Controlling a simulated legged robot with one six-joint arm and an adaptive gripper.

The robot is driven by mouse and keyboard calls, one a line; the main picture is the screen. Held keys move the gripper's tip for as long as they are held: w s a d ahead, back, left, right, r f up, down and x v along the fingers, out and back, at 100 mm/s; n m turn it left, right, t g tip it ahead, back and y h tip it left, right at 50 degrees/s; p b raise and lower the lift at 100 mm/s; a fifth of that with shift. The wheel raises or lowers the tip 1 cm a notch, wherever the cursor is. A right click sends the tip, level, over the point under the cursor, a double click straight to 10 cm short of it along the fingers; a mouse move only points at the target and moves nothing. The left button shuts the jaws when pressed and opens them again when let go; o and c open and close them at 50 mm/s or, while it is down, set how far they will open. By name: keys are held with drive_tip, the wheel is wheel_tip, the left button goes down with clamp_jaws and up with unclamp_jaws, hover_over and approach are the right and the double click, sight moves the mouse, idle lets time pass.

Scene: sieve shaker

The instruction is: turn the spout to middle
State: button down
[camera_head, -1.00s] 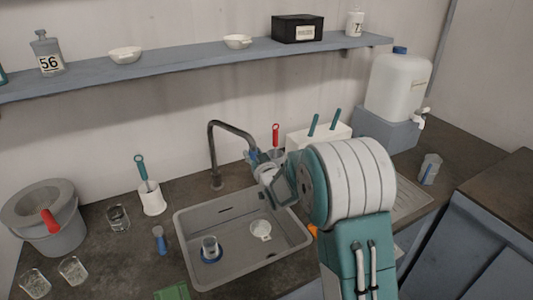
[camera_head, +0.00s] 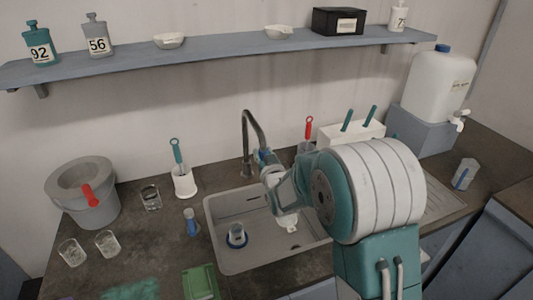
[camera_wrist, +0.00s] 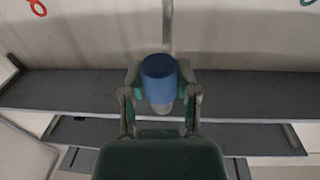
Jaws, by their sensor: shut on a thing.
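The grey arched spout (camera_head: 248,132) rises at the back edge of the sink (camera_head: 214,232). It curves toward me and slightly right, over the basin. My gripper (camera_head: 267,160) is at the spout's free end. In the wrist view my gripper (camera_wrist: 160,88) is shut around the blue spout tip (camera_wrist: 159,80), with a finger on each side. The grey pipe (camera_wrist: 168,25) runs away from the tip. My wrist and forearm cover the right part of the sink in the head view.
A small beaker on a blue ring (camera_head: 237,236) and a white dish (camera_head: 287,222) lie in the basin. A brush in a white holder (camera_head: 184,182) stands left of the spout. A red-handled tool (camera_head: 309,128) and a white block (camera_head: 350,134) stand behind my arm.

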drive_tip(key=shift+c, duration=1.8)
unclamp_jaws()
drive_tip(key=v, duration=1.1)
drive_tip(key=shift+s, duration=0.35)
drive_tip(key=shift+f, duration=0.2)
